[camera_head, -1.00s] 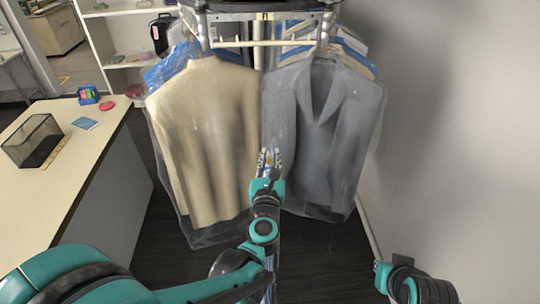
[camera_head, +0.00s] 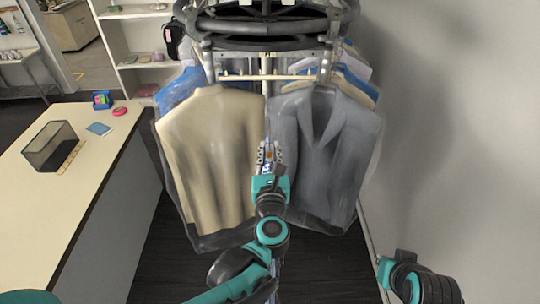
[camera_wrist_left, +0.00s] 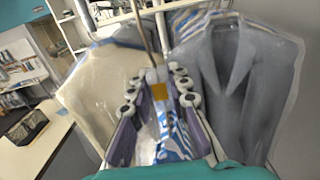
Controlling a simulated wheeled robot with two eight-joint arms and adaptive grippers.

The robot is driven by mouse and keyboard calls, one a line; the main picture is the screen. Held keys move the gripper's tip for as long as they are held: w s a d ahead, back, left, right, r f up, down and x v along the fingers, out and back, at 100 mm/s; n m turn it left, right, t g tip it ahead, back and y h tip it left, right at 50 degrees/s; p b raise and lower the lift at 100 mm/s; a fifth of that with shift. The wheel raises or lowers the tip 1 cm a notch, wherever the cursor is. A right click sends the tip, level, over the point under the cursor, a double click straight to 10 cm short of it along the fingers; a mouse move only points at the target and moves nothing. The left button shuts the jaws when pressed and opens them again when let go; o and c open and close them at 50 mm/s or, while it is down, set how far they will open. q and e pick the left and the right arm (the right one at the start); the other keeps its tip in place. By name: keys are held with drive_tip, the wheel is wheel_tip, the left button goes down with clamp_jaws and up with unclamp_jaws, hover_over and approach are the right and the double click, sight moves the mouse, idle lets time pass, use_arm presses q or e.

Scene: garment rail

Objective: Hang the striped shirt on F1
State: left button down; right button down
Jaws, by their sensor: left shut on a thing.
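My left gripper (camera_head: 268,155) is in the gap between the bagged cream garment and the bagged grey jacket, below the rail's front bar. It is shut on the hanger of a blue-and-white striped shirt. In the left wrist view the striped shirt (camera_wrist_left: 172,135) shows between the fingers (camera_wrist_left: 157,95), and a thin metal hook (camera_wrist_left: 145,30) rises above them. In the head view most of the shirt is hidden behind my arm. The garment rail (camera_head: 265,77) hangs from dark rings at the top. Part of my right arm shows at lower right, but its gripper does not.
A cream garment (camera_head: 210,150) hangs left of my gripper and a grey jacket (camera_head: 325,150) hangs right, both close. More clothes hang behind. A counter (camera_head: 75,190) with a clear box (camera_head: 50,148) stands at left, a bare wall (camera_head: 450,130) at right.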

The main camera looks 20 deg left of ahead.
use_arm(q)
drive_tip(key=shift+b+x, duration=0.75)
drive_tip(key=shift+x, duration=8.85)
drive_tip(key=shift+r+x, duration=0.2)
drive_tip(key=shift+x, duration=0.8)
drive_tip(key=shift+r+x, duration=0.2)
drive_tip(key=shift+x, duration=0.8)
drive_tip(key=shift+b, duration=0.3)
drive_tip(key=shift+b+x, duration=0.4)
drive_tip(key=shift+x, duration=2.05)
drive_tip(key=shift+f+b, duration=1.15)
drive_tip(key=shift+f, duration=0.25)
